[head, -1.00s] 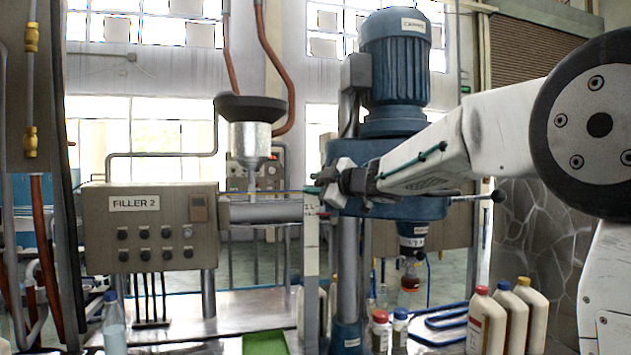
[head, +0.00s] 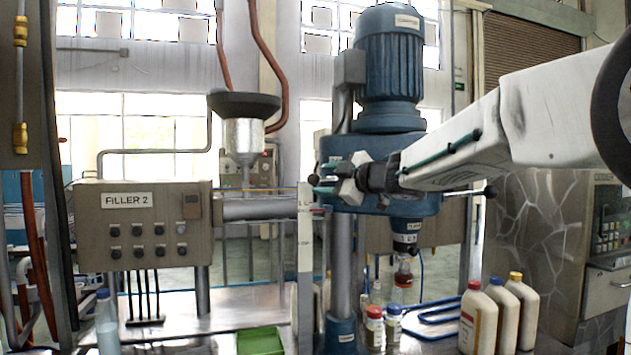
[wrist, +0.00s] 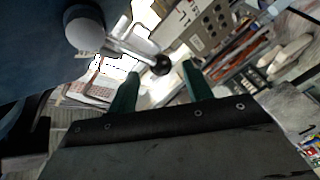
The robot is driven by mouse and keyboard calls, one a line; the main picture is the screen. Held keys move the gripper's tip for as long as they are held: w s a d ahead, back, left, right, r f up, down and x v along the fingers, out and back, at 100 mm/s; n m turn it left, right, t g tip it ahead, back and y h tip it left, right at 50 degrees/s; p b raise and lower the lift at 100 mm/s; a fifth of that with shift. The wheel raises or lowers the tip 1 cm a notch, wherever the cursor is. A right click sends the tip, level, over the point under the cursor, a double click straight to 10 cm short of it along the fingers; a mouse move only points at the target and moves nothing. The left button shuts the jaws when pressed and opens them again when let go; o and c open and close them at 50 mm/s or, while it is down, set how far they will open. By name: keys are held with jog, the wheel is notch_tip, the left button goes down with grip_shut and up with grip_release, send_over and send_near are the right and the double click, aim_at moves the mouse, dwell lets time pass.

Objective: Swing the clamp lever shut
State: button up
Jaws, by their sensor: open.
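A short metal lever with a black ball knob (wrist: 161,65) sticks out from a round grey hub (wrist: 84,28) on the blue machine head (wrist: 30,45) in the wrist view; I take it for the clamp lever. My gripper (wrist: 160,70) is open, and the knob appears between its two green fingertips. I cannot tell whether they touch it. In the head view my gripper (head: 322,187) is in front of the left side of the blue machine head (head: 425,205). The lever is mostly hidden there by the gripper.
A rod with a black ball (head: 490,191) juts from the head's right side. The filler box (head: 145,222) and funnel (head: 244,105) stand left. Below are small bottles (head: 375,330), cream jugs (head: 478,322), a green tray (head: 260,341) and a clear bottle (head: 107,330).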

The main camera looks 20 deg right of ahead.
jog(key=shift+v, duration=0.8)
